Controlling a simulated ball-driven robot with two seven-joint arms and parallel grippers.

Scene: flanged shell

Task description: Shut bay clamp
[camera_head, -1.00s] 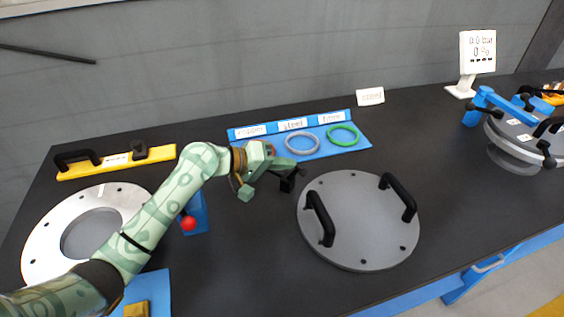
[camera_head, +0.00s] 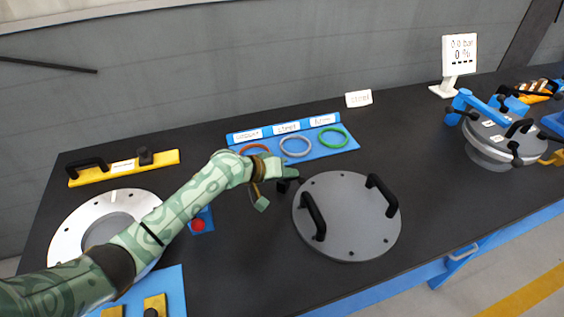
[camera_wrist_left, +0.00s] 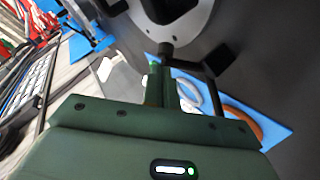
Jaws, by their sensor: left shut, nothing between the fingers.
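The clamp assembly (camera_head: 488,118), with blue arms and black knobs, sits on a round grey flanged vessel (camera_head: 490,158) at the far right in the head view. Whether its clamps are shut is too small to tell. My left gripper (camera_head: 291,184) is shut and empty. It is over the bench at the left edge of a loose grey lid (camera_head: 348,222), far from the clamp assembly. In the left wrist view, the dark fingers of my left gripper (camera_wrist_left: 190,60) show near a grey round part. My right gripper is not in view.
The lid has two upright black handles. A blue tray (camera_head: 335,152) holds orange, grey and green rings behind my gripper. A small display (camera_head: 459,60) stands near the back right. Dark bench between the lid and the vessel is clear.

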